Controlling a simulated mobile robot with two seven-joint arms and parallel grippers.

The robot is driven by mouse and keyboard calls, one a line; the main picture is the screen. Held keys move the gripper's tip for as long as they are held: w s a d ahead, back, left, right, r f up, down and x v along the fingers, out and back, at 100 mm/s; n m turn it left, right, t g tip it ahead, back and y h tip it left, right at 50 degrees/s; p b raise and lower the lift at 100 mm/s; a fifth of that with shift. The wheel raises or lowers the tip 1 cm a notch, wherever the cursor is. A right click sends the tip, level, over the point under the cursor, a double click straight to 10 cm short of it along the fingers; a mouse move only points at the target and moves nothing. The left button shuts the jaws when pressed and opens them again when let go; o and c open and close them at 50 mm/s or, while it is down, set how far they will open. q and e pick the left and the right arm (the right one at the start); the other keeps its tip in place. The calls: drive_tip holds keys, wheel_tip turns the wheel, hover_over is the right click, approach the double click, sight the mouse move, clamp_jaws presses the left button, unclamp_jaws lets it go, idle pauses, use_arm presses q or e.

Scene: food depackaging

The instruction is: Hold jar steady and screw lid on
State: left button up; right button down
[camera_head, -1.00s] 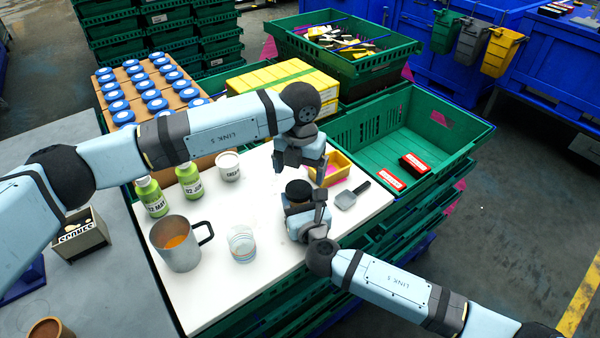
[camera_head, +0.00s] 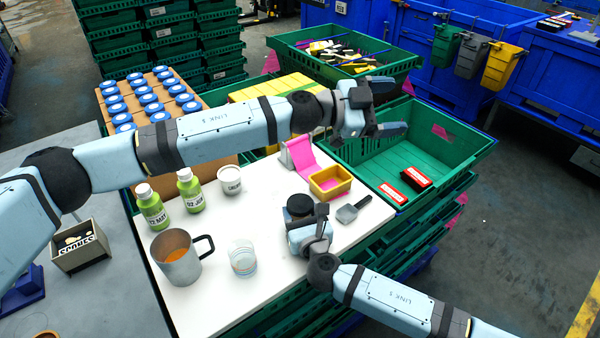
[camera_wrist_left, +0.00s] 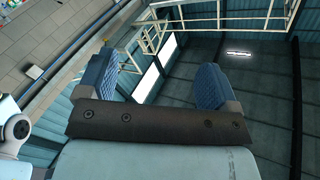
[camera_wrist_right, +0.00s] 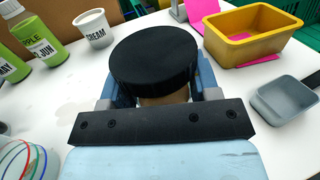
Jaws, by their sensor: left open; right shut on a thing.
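A jar with a black lid (camera_head: 299,204) stands on the white board (camera_head: 205,300). The lid also fills the middle of the right wrist view (camera_wrist_right: 153,62) and appears to sit level on top, covering most of the jar. My right gripper (camera_head: 305,225) is shut around the jar's body below the lid; the fingers show on both sides in its wrist view. My left gripper (camera_head: 388,115) is raised over the green crate, away from the jar. Its fingers are apart with nothing between them in the left wrist view (camera_wrist_left: 160,85).
A yellow tray (camera_head: 330,182) and grey scoop (camera_head: 352,209) lie right of the jar. A metal jug (camera_head: 177,262), a glass (camera_head: 242,258), green bottles (camera_head: 152,207) and a white CREAM tub (camera_head: 229,181) stand left. The green crate (camera_head: 440,165) holds red-and-black items.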

use_arm(q)
drive_tip(key=w+a+n+t+y, duration=0.2)
drive_tip(key=w+n+t, duration=0.35)
drive_tip(key=n, duration=0.35)
drive_tip(key=n+g+y, duration=0.8)
drive_tip(key=n+y, duration=0.8)
drive_tip(key=n, duration=0.5)
hover_over(300, 202)
wheel_tip(300, 202, down, 14)
drive_tip(key=shift+f, duration=0.25)
drive_tip(key=shift+f, duration=4)
drive_tip(key=shift+c, duration=0.4)
